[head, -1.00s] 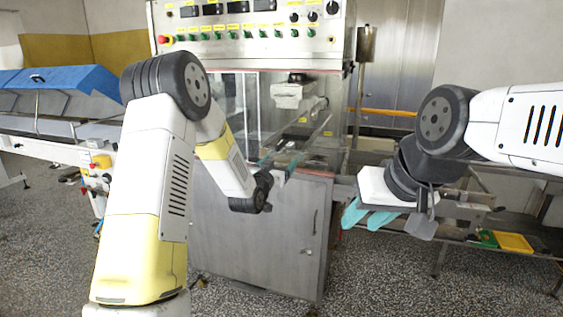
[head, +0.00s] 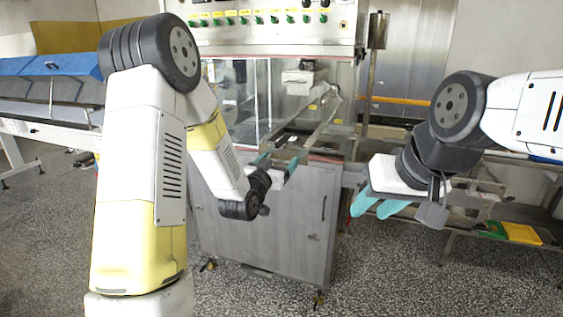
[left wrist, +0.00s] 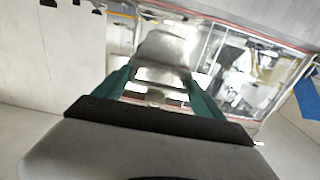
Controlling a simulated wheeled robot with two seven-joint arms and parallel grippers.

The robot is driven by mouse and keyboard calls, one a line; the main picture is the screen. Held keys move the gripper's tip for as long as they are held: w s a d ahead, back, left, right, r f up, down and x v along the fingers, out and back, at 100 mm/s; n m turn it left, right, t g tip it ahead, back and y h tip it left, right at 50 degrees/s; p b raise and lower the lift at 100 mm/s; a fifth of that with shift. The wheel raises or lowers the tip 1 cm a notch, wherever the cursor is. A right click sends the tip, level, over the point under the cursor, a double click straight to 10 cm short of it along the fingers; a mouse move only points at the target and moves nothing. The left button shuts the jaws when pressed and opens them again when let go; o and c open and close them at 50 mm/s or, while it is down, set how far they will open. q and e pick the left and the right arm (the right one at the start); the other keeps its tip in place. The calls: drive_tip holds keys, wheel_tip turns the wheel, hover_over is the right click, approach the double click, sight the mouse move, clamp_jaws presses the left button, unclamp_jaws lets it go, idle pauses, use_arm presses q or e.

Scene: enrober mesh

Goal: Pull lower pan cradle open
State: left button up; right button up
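The steel machine's lower cabinet (head: 270,220) stands ahead, below a glazed chamber. I cannot clearly pick out the lower pan cradle; a metal piece (left wrist: 165,50) shows beyond the fingers in the left wrist view, and it may be part of it. My left gripper (head: 278,163) is open, its two teal fingers apart in front of the cabinet's top edge. In the left wrist view the fingers (left wrist: 162,88) frame the metal piece, with no contact clear. My right gripper (head: 374,206) is open and empty, right of the cabinet, pointing down and left.
A control panel (head: 265,18) with green knobs sits above the chamber. The cabinet has a door handle (head: 323,207). A blue-covered conveyor (head: 45,66) stands at left. A metal rack with a yellow tray (head: 521,233) is at right. The speckled floor in front is clear.

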use_arm(q)
drive_tip(key=shift+o, duration=0.8)
drive_tip(key=shift+a, duration=0.5)
drive_tip(key=shift+d, duration=0.1)
drive_tip(key=shift+d, duration=0.25)
drive_tip(key=shift+s, duration=0.1)
